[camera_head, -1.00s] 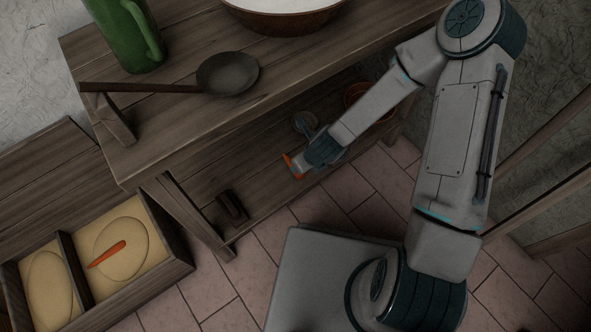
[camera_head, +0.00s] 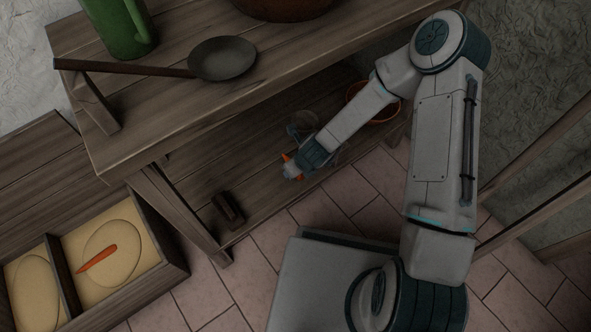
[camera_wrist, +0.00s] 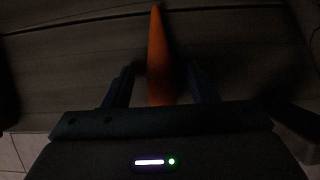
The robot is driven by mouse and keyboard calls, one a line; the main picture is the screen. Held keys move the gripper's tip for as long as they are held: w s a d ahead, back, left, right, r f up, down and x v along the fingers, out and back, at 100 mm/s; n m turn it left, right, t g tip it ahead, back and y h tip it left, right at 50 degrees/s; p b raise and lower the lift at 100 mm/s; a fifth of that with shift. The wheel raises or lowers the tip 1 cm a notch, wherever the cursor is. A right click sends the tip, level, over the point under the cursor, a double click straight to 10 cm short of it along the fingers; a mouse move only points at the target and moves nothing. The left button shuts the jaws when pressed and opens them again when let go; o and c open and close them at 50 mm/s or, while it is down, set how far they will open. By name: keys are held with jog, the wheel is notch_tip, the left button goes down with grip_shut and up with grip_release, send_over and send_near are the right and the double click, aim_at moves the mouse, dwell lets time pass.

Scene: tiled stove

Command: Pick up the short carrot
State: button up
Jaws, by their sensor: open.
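An orange carrot (camera_head: 286,158) lies on the lower wooden shelf, partly hidden by my gripper (camera_head: 291,174). In the wrist view this carrot (camera_wrist: 157,50) points away from me, with its near part between the two fingers of my gripper (camera_wrist: 160,70). The fingers are open, with a gap on each side of the carrot. A second orange carrot (camera_head: 97,258) lies in the right compartment of a wooden box at the lower left, far from my gripper. I cannot tell from the views which carrot is shorter.
The tabletop (camera_head: 165,110) overhangs the shelf (camera_head: 190,185), with a pan (camera_head: 222,58) and green jug (camera_head: 120,25) on it. A dark block (camera_head: 228,210), a small round vessel (camera_head: 302,122) and an orange-brown bowl (camera_head: 385,114) are on the shelf. A table leg (camera_head: 180,215) stands left.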

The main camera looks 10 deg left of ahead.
jog(key=c, duration=1.1)
jog(key=shift+o, duration=0.2)
jog(key=shift+r, duration=0.15)
